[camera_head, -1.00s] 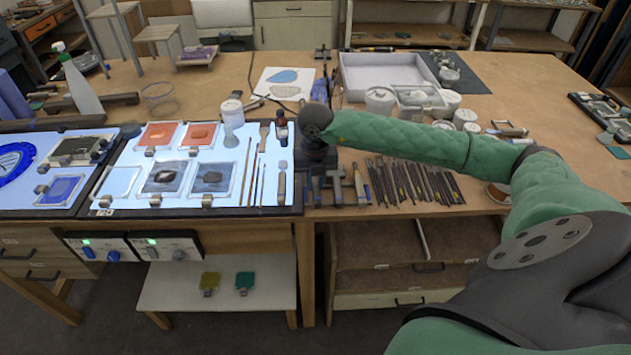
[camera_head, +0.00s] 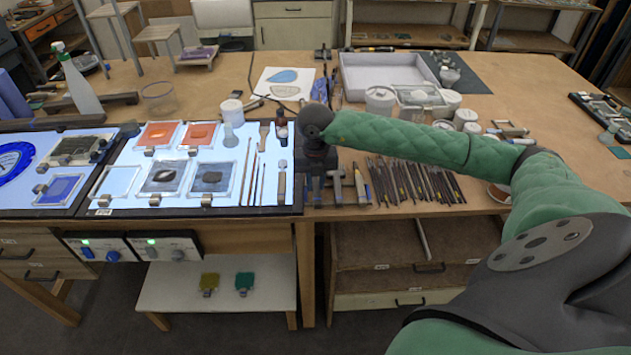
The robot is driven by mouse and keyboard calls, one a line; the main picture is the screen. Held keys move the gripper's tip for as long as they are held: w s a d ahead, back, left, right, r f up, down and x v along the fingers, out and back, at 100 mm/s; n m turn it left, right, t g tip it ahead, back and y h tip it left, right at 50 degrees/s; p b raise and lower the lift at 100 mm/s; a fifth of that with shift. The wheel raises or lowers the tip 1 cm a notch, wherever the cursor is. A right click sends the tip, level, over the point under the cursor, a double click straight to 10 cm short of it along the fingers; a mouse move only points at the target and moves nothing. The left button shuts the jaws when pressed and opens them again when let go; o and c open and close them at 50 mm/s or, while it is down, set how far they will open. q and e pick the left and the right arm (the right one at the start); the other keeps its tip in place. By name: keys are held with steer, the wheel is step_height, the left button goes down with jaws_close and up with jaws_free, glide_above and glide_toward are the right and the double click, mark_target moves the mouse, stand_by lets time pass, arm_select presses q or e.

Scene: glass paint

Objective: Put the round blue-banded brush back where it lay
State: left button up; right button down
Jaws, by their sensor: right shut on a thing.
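My right gripper (camera_head: 322,187) points down at the table's front edge, between the light panel and the row of brushes. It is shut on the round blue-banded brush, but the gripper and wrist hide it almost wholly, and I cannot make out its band. Several slim brushes lie side by side on the bare wood, among them a dark bundle (camera_head: 412,182). More thin brushes (camera_head: 255,180) lie on the right end of the lit panel (camera_head: 228,160). My left gripper is out of view.
Glass samples (camera_head: 164,177) lie on the panel. A small dark bottle (camera_head: 281,124) stands close left of my right wrist. Behind my forearm are white jars (camera_head: 380,99) and a white tray (camera_head: 385,73). Open wood lies to the right.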

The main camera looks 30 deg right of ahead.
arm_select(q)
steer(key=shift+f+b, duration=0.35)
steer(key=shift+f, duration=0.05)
arm_select(e)
steer(key=shift+f, duration=0.2)
steer(key=c, duration=1.2)
jaws_free()
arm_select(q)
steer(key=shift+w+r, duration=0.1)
arm_select(e)
steer(key=shift+r, duration=0.1)
step_height(320, 180, up, 6)
steer(key=b, duration=0.3)
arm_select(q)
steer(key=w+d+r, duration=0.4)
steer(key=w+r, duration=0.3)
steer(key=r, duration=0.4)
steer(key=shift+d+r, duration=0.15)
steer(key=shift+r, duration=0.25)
arm_select(e)
steer(key=shift+r, duration=0.8)
